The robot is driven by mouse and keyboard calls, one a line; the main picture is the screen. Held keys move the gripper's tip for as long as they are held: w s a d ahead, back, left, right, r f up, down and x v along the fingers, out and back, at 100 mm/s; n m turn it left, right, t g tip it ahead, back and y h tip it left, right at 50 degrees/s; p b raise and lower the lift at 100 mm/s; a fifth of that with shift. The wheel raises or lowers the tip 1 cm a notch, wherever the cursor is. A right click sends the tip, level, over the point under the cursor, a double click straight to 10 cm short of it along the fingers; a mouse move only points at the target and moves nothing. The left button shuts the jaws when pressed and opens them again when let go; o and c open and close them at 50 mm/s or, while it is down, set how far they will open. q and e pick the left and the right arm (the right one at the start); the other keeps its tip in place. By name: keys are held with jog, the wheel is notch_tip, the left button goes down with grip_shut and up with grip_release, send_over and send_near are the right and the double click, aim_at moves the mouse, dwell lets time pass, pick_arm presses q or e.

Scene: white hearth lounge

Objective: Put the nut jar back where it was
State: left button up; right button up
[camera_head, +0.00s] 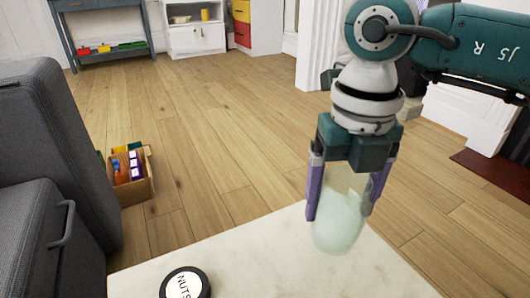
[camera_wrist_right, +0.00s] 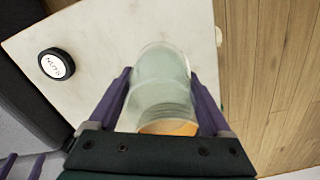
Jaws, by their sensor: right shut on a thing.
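My right gripper (camera_head: 343,203) is shut on a clear, pale greenish jar (camera_head: 338,222), apparently the nut jar without its lid. The jar hangs above the right part of the pale stone tabletop (camera_head: 290,255). In the right wrist view the jar (camera_wrist_right: 160,85) sits between the purple fingers, with an orange-brown patch near the palm. A round black lid labelled NUTS (camera_head: 185,284) lies flat on the tabletop at the near edge of the picture; it also shows in the right wrist view (camera_wrist_right: 56,65). Two purple fingertips of my left gripper (camera_wrist_right: 22,166) show at the lower left, apart and empty.
A dark grey sofa (camera_head: 45,150) stands at the left. A cardboard box (camera_head: 133,180) with colourful items is on the floor beside it. A blue-grey console table (camera_head: 105,45) and white cabinet (camera_head: 196,38) stand at the back. The tabletop middle is clear.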

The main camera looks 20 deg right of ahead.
aim_at(334, 230)
notch_tip(334, 230, down, 5)
jog(key=shift+f+b, duration=0.2)
jog(key=shift+b, duration=1.05)
jog(key=shift+f, duration=0.2)
jog(key=shift+w+f, duration=0.1)
jog(key=shift+f, duration=0.1)
jog(key=o, duration=1.4)
jog(key=shift+r, duration=0.1)
